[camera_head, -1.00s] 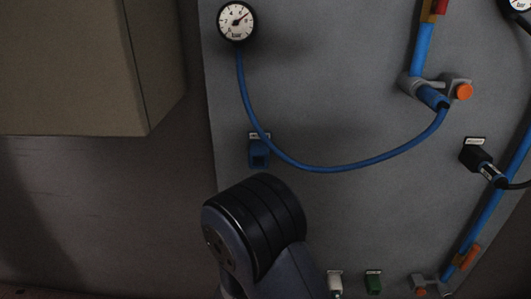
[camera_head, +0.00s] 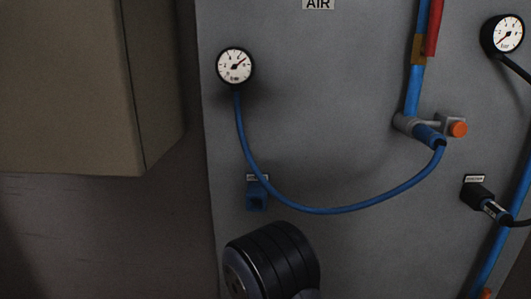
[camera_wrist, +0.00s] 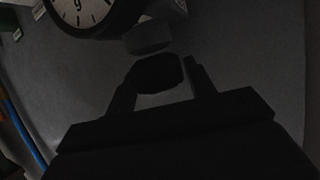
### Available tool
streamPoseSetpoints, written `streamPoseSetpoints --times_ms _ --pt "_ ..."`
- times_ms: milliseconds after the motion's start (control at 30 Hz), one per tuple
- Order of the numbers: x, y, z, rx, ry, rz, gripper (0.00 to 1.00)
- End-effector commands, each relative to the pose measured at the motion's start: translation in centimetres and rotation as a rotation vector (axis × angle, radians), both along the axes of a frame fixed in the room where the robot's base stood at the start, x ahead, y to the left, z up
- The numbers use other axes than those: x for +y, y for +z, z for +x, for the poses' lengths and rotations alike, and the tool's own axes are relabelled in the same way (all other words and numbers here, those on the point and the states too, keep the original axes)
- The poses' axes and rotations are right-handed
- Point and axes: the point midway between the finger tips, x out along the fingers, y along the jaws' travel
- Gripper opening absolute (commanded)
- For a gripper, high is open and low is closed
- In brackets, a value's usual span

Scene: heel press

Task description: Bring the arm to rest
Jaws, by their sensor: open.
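My gripper (camera_wrist: 158,78) shows as a dark silhouette in the wrist view, with its two fingers apart. A dark rounded shape (camera_wrist: 155,72) shows between the fingers; I cannot tell what it is or whether they touch it. A grey block-like shape (camera_wrist: 147,37) lies just beyond the fingertips. A white-faced dial (camera_wrist: 83,12) is cut off at the top left of that view. In the head view only a dark, rounded joint of my arm shows at the bottom centre; the gripper is out of that picture.
A grey panel (camera_head: 350,110) carries a gauge (camera_head: 235,67), a blue hose (camera_head: 335,210), a blue socket (camera_head: 257,195), an orange-knobbed valve (camera_head: 458,129) and a black plug (camera_head: 479,194). A second gauge (camera_head: 503,35) is at right. A large beige box (camera_head: 70,90) stands at left.

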Motion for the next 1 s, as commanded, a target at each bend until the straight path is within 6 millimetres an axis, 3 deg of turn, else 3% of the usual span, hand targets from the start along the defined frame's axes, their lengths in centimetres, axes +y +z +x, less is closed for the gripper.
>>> streamPoseSetpoints --times_ms 667,1000 --pt "3.4 4.4 -9.5 0.001 -0.006 0.0 0.52" --pt "1.4 1.5 -4.3 0.001 -0.017 0.001 0.52"
